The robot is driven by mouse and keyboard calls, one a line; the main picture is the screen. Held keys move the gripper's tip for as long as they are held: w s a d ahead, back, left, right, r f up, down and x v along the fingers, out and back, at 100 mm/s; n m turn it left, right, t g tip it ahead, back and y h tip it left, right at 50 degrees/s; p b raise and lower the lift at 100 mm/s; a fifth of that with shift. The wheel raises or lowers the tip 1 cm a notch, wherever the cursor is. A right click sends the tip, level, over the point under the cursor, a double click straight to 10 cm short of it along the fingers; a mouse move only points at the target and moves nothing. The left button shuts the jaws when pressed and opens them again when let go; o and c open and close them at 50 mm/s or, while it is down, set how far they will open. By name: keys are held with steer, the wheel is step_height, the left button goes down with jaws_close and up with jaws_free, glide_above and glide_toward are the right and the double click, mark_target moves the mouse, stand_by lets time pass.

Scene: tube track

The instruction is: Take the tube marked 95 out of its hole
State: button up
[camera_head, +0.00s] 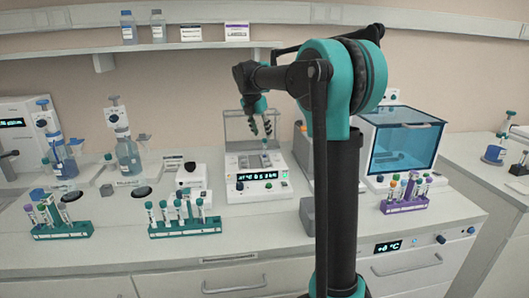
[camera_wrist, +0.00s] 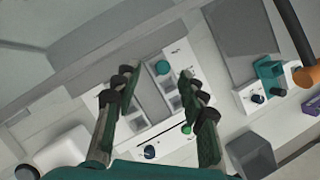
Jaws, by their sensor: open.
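My gripper (camera_head: 261,129) is open and empty, pointing down above the white instrument (camera_head: 258,187) with a lit display. In the wrist view my two fingers (camera_wrist: 155,82) are spread apart over the same instrument (camera_wrist: 172,134). A round teal tube cap (camera_wrist: 162,67) shows between the fingers, nearer the right one, beside dark rectangular wells. In the head view a small tube top (camera_head: 265,146) stands up from the instrument below the fingers. No marking 95 can be read on any tube, so I cannot tell which one carries it.
A teal rack (camera_head: 186,230) with several tubes stands front left of the instrument, another teal rack (camera_head: 62,232) farther left. A purple rack (camera_head: 405,205) stands right, before a blue-windowed box (camera_head: 402,145). A grey block (camera_wrist: 248,155) is near the instrument. A clear raised lid stands behind it.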

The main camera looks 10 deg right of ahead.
mark_target(264, 139)
steer(key=shift+s+x, duration=0.15)
steer(key=shift+x, duration=1.2)
steer(key=shift+s+x, duration=0.1)
steer(key=shift+x, duration=1.25)
steer(key=c, duration=1)
